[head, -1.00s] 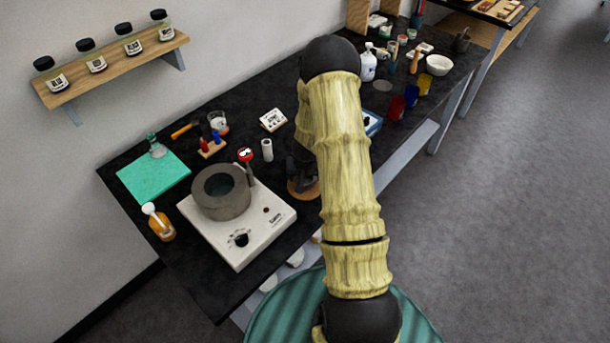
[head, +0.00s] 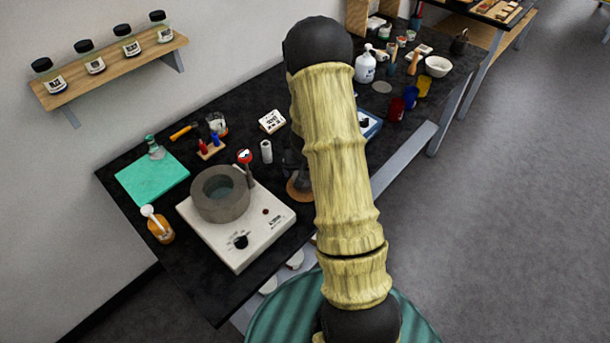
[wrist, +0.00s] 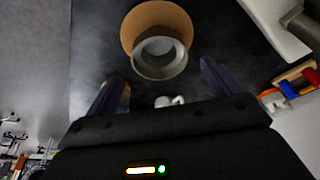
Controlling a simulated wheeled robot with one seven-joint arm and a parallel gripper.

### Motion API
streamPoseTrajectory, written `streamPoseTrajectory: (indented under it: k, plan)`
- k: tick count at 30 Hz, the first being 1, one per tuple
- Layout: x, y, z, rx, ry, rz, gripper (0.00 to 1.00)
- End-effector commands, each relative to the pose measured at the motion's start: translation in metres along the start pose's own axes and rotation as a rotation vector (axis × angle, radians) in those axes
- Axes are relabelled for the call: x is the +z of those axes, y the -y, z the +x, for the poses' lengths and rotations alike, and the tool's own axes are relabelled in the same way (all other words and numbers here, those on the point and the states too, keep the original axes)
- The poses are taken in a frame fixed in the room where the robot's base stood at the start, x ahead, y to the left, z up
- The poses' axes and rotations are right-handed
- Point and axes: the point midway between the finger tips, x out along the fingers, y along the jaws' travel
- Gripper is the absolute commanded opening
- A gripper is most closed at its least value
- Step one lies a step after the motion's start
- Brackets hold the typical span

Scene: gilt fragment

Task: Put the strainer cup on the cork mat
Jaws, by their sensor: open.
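The strainer cup (wrist: 160,68) is a grey, metallic round cup with an open top in the wrist view. It overlaps the near edge of the round tan cork mat (wrist: 158,14) in that picture; I cannot tell whether its base rests fully on the mat. My gripper (wrist: 160,74) is open, with one finger on each side just short of the cup and a gap to both. In the head view, part of the cork mat (head: 297,191) shows beside my arm; my arm hides most of the gripper area and the cup is not clear there.
A white hotplate (head: 240,245) carrying a grey round vessel (head: 220,207) stands left of the mat. A white cylinder (head: 266,152) and a small labelled card (head: 272,121) stand behind. A small white object (wrist: 168,101) shows between the fingers in the wrist view.

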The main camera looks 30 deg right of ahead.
Motion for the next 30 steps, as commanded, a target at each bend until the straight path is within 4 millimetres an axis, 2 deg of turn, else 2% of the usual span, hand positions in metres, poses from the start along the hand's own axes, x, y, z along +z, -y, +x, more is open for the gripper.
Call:
streamPoseTrajectory:
  k: [6,12,30]
  plan:
    - [-0.001,0.001,-0.039,-0.001,-0.004,-0.002,0.90]
    - [-0.001,-0.001,-0.063,0.000,-0.002,0.000,0.90]
    - [0.000,-0.001,-0.066,0.000,0.000,0.002,0.90]
